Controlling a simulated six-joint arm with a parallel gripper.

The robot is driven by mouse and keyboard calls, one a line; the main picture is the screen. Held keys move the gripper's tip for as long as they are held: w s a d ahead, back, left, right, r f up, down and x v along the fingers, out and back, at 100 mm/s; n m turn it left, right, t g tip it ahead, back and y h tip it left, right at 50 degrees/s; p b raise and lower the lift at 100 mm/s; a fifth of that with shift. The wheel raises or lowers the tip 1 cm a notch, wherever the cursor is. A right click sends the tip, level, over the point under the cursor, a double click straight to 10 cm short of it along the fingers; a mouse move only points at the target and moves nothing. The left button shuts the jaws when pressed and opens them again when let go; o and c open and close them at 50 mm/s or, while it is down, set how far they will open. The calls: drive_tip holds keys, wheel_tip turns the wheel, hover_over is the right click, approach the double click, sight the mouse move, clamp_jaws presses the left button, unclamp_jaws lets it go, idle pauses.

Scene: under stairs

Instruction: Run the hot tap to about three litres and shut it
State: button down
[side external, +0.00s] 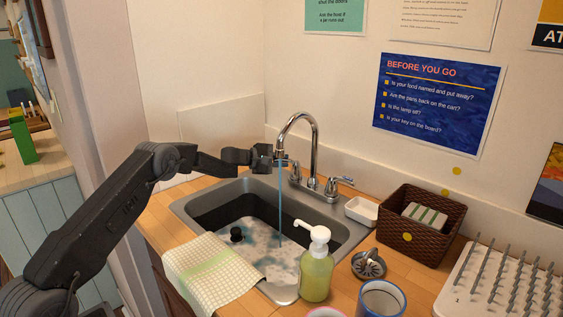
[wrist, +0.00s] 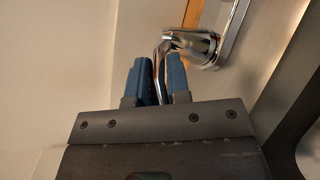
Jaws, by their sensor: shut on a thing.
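The chrome tap (side external: 315,140) stands at the back of the sink (side external: 190,205). A stream of water (side external: 281,205) runs from its spout into the sink, where suds cover the water (side external: 262,248). My gripper (side external: 279,160) is at the left handle (side external: 295,172), behind the stream. In the wrist view, the blue fingers of my gripper (wrist: 160,80) are shut on the chrome lever of this left handle (wrist: 195,45). The right handle (side external: 341,181) is free. I cannot read a hot mark on the left handle.
A dark plug (side external: 236,234) shows in the sink at the left. A checked cloth (side external: 212,272) hangs over the front rim. A soap bottle (side external: 316,272), strainer (side external: 368,265), blue mug (side external: 381,300), white dish (side external: 361,210) and brown basket (side external: 425,230) stand right of the sink.

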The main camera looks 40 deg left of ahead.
drive_tip(key=shift+d, duration=0.1)
drive_tip(key=shift+s+d+r+n+t+y, duration=0.15)
drive_tip(key=shift+n+t+y, duration=0.15)
drive_tip(key=shift+n+y, duration=0.25)
drive_tip(key=shift+s+n+y, duration=0.1)
drive_tip(key=shift+n+y, duration=0.15)
drive_tip(key=shift+y, duration=0.2)
drive_tip(key=c, duration=1.1)
unclamp_jaws()
drive_tip(key=v, duration=1.3)
drive_tip(key=shift+s+f, duration=0.25)
drive_tip(key=shift+s, duration=0.15)
